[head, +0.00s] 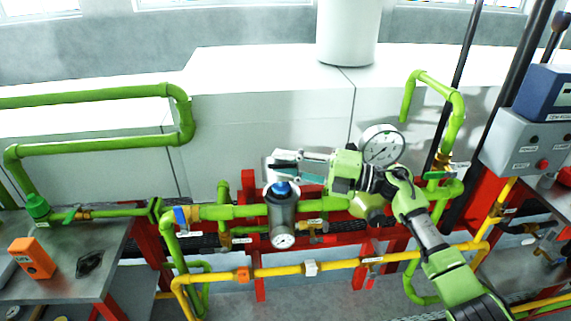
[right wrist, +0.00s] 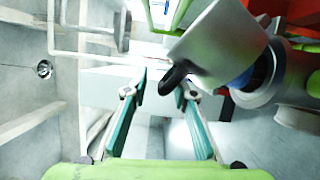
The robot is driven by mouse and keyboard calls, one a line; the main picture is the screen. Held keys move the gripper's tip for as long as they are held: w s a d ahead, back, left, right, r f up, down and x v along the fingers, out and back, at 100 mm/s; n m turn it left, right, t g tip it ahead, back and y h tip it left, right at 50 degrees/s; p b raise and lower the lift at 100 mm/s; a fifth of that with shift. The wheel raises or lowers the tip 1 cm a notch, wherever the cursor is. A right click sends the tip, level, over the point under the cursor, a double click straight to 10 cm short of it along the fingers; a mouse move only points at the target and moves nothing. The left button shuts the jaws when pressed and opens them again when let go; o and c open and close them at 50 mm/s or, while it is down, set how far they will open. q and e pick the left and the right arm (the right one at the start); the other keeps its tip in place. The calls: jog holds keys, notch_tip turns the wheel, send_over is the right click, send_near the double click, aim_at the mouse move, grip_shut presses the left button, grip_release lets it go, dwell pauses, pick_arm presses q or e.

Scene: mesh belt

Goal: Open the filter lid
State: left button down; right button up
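The filter (head: 283,217) is a dark grey upright cylinder on the green pipe, with a dial at its base. Its blue inside (head: 281,188) shows at the top. The grey lid (head: 268,166) stands tilted up above the filter; in the right wrist view the lid (right wrist: 215,45) shows large, with a black curved handle (right wrist: 177,76). My right gripper (head: 275,166) reaches in from the right, at the lid. In the wrist view its teal fingers (right wrist: 161,82) are apart, with the handle's end by the right fingertip and a gap to the left one. My left gripper is out of view.
A pressure gauge (head: 382,146) shows close behind my right wrist. Green pipes (head: 90,98) and a yellow pipe (head: 330,265) run along the red frame. A metal table (head: 65,265) with an orange box (head: 32,258) is at left. A control box (head: 528,145) is at right.

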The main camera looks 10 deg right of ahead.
notch_tip(320, 180, up, 10)
jog(key=shift+s+r, duration=0.1)
dwell(0.6)
jog(key=shift+c, duration=0.4)
